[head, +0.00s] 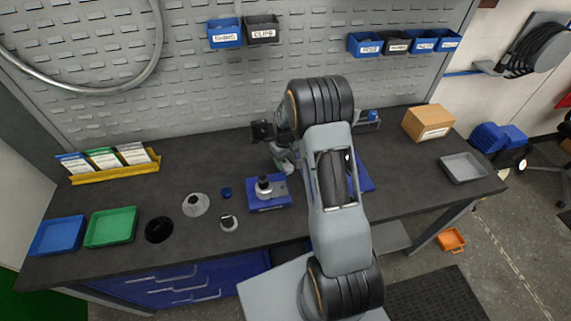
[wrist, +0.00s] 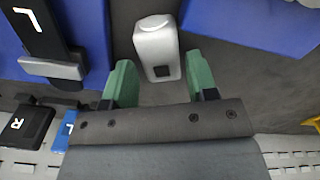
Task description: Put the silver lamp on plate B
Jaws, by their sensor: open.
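The silver lamp (wrist: 158,48) shows in the wrist view as a small rounded silver block with a dark square on its near end. It is on the dark bench between two blue plates. My gripper (wrist: 160,80) is open, with one green finger on each side of the lamp's near end; I cannot tell whether they touch it. In the head view my gripper (head: 283,160) is low over the bench, and the lamp is not clearly visible. One blue plate (head: 270,207) bears a silver-and-black part; another blue plate (head: 366,184) is partly behind my arm. I cannot read which is B.
A black part marked L (wrist: 45,40) is at the wrist view's left. Blue tray (head: 57,236), green tray (head: 110,227) and several small round parts are on the bench's left. A cardboard box (head: 428,122) and grey tray (head: 462,168) are at the right.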

